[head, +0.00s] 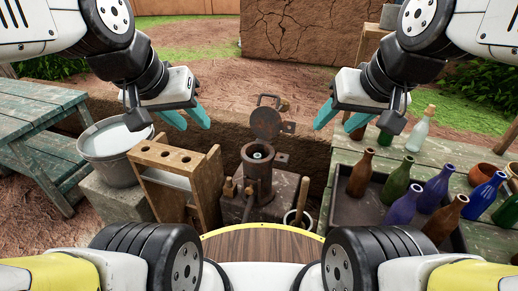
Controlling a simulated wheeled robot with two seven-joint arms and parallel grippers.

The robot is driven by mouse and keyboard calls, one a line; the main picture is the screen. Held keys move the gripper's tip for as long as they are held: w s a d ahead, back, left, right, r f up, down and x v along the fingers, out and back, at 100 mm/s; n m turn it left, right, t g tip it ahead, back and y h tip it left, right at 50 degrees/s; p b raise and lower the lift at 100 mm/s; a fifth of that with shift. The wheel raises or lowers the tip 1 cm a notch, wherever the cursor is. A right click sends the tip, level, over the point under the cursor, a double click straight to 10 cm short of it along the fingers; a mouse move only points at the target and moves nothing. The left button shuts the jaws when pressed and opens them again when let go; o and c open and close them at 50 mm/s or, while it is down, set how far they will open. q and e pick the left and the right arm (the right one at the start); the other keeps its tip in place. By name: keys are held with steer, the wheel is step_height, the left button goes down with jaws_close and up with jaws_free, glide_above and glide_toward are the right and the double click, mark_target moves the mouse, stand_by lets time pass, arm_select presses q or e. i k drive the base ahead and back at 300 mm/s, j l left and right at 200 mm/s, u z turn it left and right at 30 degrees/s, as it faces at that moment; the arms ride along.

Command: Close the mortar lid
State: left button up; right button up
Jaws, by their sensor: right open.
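The mortar (258,176) is a dark rusty metal cylinder standing upright on a block at the centre of the head view. Its round lid (266,123) stands raised behind the mouth, with a loop handle at its top. The mouth is uncovered and something small and pale shows inside. My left gripper (195,127) is open and empty, in the air to the left of the lid. My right gripper (333,128) is open and empty, in the air to the right of the lid. Neither touches the lid or the mortar.
A wooden rack (176,158) and a metal bucket (110,140) stand left of the mortar. A small bucket with a stick (300,212) is at its right. Several bottles stand on a tray (345,206) on the right table. A green table (35,115) is far left.

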mark_target(267, 122)
steer(key=k+j, duration=0.1)
steer(key=j, duration=1.8)
steer(key=i+j, duration=0.55)
steer(key=i+l, duration=0.15)
steer(key=i, duration=0.35)
